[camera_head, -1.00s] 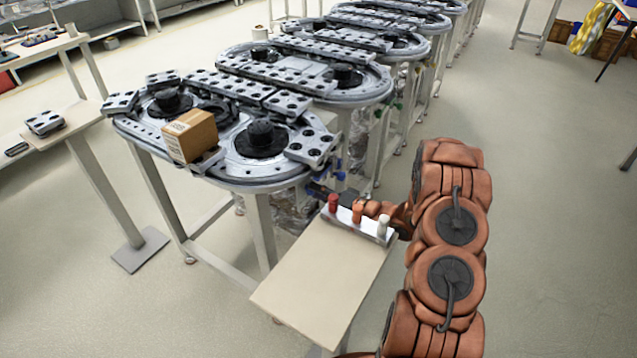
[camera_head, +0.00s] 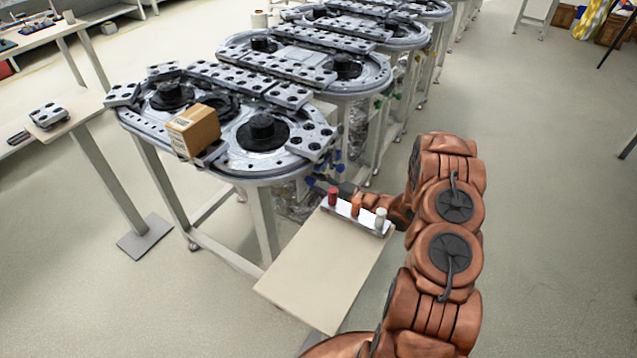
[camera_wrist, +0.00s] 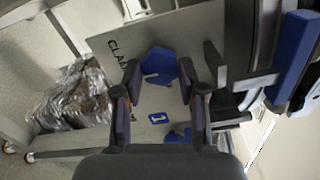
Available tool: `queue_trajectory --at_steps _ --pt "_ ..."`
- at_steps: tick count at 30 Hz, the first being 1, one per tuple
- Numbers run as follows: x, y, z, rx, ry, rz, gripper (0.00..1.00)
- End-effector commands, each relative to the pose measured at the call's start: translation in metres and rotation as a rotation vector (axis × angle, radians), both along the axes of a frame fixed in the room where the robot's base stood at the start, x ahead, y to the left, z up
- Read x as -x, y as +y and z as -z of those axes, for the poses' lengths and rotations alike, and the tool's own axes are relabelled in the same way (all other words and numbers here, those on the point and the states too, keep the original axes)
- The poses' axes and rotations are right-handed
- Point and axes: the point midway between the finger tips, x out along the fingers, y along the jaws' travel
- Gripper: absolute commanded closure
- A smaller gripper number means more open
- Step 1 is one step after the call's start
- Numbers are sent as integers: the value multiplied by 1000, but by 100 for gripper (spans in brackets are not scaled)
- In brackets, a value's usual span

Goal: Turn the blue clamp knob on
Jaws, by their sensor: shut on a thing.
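In the wrist view, the blue clamp knob (camera_wrist: 158,67) sits on a grey panel (camera_wrist: 195,35) with partly visible lettering that begins "CLAM". A white mark shows on the knob's face. My gripper (camera_wrist: 160,76) has one finger on each side of the knob and is shut on it. In the head view my wrist (camera_head: 345,188) reaches in beside the ring track (camera_head: 235,172), below its top edge. The knob cannot be made out clearly there.
A small blue label (camera_wrist: 158,117) is on the panel below the knob. A side table (camera_head: 320,270) with a rack of red, orange and white pegs (camera_head: 357,214) stands close to my arm. A cardboard box (camera_head: 195,130) rests on the track.

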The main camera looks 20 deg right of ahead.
Motion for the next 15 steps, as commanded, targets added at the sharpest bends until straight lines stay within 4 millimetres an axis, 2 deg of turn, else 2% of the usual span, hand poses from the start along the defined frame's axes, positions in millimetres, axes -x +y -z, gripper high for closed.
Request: queue_trajectory --at_steps 12,13,15 --pt "0 -1 0 -7 4 3 94" --pt "0 -1 0 -7 4 3 59" --pt "0 -1 0 -6 3 2 51"
